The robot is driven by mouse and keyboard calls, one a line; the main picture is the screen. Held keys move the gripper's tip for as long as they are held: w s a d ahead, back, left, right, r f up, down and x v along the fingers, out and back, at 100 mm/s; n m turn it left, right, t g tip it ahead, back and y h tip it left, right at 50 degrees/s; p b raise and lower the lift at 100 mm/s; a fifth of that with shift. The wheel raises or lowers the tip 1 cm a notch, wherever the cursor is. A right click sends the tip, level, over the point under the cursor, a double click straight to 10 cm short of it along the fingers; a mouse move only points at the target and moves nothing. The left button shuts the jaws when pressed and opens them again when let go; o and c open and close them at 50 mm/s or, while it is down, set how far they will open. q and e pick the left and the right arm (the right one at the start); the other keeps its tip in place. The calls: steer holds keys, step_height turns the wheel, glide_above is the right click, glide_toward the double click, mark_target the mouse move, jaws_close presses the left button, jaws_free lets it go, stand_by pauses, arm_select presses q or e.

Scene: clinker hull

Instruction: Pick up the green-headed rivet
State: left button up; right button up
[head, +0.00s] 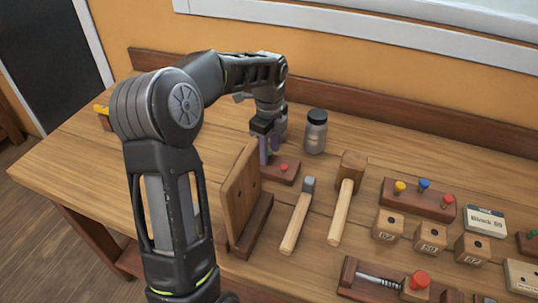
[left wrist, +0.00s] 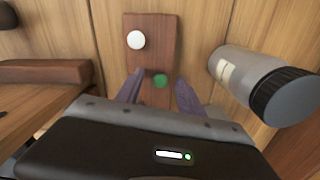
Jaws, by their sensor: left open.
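The green-headed rivet (left wrist: 160,81) stands in a dark wooden block (left wrist: 152,55) in the left wrist view, nearer to me than a white-headed rivet (left wrist: 136,40). My left gripper (left wrist: 159,78) is open, with its purple fingers on either side of the green head. I cannot tell whether they touch it. In the head view my left gripper (head: 268,150) is over the left end of the same block (head: 290,178) and hides the green and white heads. A red-headed rivet (head: 284,167) shows at the block's right end. My right gripper is out of view.
A dark-lidded jar (head: 316,132) stands close behind the block, and an upright wooden board (head: 240,195) close in front.

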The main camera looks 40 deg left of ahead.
arm_select(q)
steer(key=shift+c, duration=0.4)
jaws_close()
stand_by(0.4)
